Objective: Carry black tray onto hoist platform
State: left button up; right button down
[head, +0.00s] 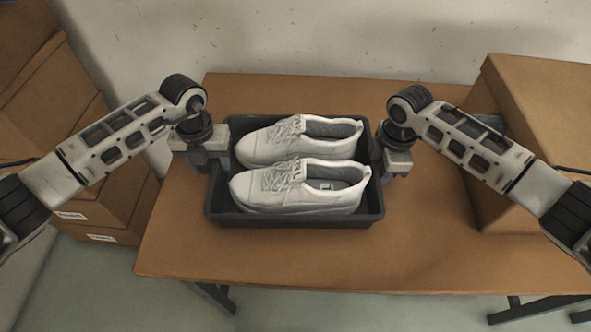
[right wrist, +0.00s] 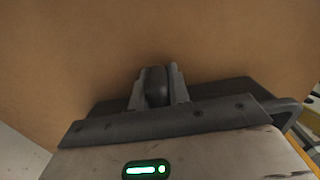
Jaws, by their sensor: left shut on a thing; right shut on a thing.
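The black tray (head: 293,219) is on the brown table in the head view, with two white lace-up shoes side by side in it, a rear shoe (head: 275,145) and a front shoe (head: 270,190). My left gripper (head: 213,160) is shut on the tray's left end wall. My right gripper (head: 382,160) is shut on its right end wall. The right gripper's fingers (right wrist: 158,88) also show in the right wrist view, close together; what lies between them is hard to make out. I cannot tell whether the tray touches the table. No hoist platform is in view.
The table (head: 290,262) is bare in front of the tray and behind it. A large cardboard box (head: 540,120) stands on its right side. Stacked cardboard boxes (head: 95,190) stand left of the table. A pale wall (head: 330,35) is behind.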

pick_arm(q)
jog(key=shift+r, duration=0.2)
pick_arm(e)
jog(key=shift+r, duration=0.2)
